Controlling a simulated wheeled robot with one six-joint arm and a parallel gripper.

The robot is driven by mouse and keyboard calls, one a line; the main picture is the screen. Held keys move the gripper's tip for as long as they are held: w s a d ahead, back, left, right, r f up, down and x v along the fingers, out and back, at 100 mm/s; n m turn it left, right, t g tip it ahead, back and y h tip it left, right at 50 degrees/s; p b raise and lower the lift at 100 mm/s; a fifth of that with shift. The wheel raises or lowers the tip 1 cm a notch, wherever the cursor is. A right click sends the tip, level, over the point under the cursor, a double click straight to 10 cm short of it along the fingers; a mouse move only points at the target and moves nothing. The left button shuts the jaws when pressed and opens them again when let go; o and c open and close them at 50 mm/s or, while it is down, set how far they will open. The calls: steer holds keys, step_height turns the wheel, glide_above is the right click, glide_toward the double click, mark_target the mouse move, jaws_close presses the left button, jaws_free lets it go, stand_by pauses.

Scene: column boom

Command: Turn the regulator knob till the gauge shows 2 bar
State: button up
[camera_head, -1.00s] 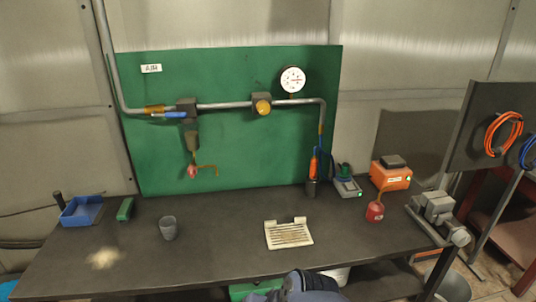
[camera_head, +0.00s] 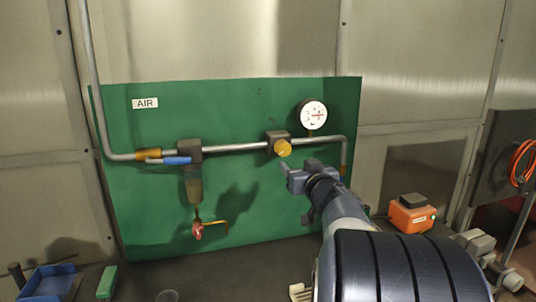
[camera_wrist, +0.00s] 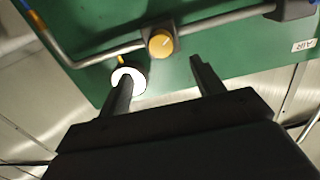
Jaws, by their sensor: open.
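The yellow regulator knob (camera_head: 283,148) sits on a dark block on the air pipe. It also shows in the wrist view (camera_wrist: 161,42), beyond and between my fingertips. The round white gauge (camera_head: 313,115) stands above the pipe, right of the knob. Its dial is too small to read in the head view. In the wrist view the gauge (camera_wrist: 128,78) is washed out white and partly covered by a finger. My gripper (camera_head: 292,176) is just below and right of the knob in the head picture, open and empty. In the wrist view its two fingers (camera_wrist: 160,75) are spread, apart from the knob.
A green panel (camera_head: 250,215) carries the pipe (camera_head: 236,149), a blue-handled valve (camera_head: 177,160) and a red part (camera_head: 198,231) below the filter. An orange box (camera_head: 411,213) stands on the bench at right. The panel around the knob's lower left is clear.

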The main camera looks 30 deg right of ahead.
mark_target(285, 151)
steer(key=p+x, duration=0.1)
steer(key=x, duration=0.9)
steer(key=shift+w, duration=0.35)
steer(key=c, duration=1)
steer(key=shift+o, duration=0.2)
